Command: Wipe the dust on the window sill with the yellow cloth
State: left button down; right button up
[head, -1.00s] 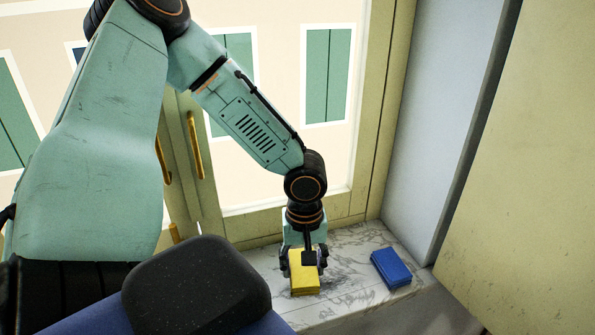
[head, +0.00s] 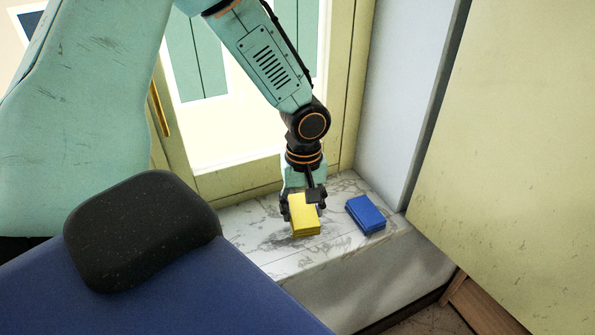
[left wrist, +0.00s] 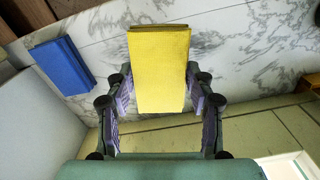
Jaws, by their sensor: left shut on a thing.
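My left gripper (head: 303,202) is shut on the folded yellow cloth (head: 304,220), which hangs from its fingers at the marble window sill (head: 270,262). In the left wrist view the yellow cloth (left wrist: 160,70) sits between the two fingers. I cannot tell whether its lower edge touches the sill. Grey smudges (head: 275,240) show on the sill just left of the cloth; I cannot tell dust from marble veins there. A folded blue cloth (head: 366,214) lies on the sill to the right, apart from the gripper, and shows in the left wrist view (left wrist: 62,66). My right gripper is not in view.
The window frame (head: 235,182) runs along the sill's back. A pale side wall (head: 398,100) closes its right end, and a cream panel (head: 510,160) stands nearer on the right. A yellow handle (head: 160,110) is on the window. The sill's front edge drops away.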

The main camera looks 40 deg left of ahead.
pick_arm(q)
jog(key=shift+w+d+r, duration=0.15)
jog(key=shift+w+d, duration=0.05)
jog(key=shift+w, duration=0.55)
jog(key=w+d+p, duration=0.1)
jog(key=w+d, duration=0.3)
jog(key=w, duration=0.6)
jog(key=shift+w+d+r, duration=0.25)
jog(key=shift+w+d, duration=0.15)
dwell(0.4)
notch_tip(320, 180, up, 6)
jog(key=p, duration=0.1)
jog(key=shift+s+a, duration=0.15)
dwell(0.4)
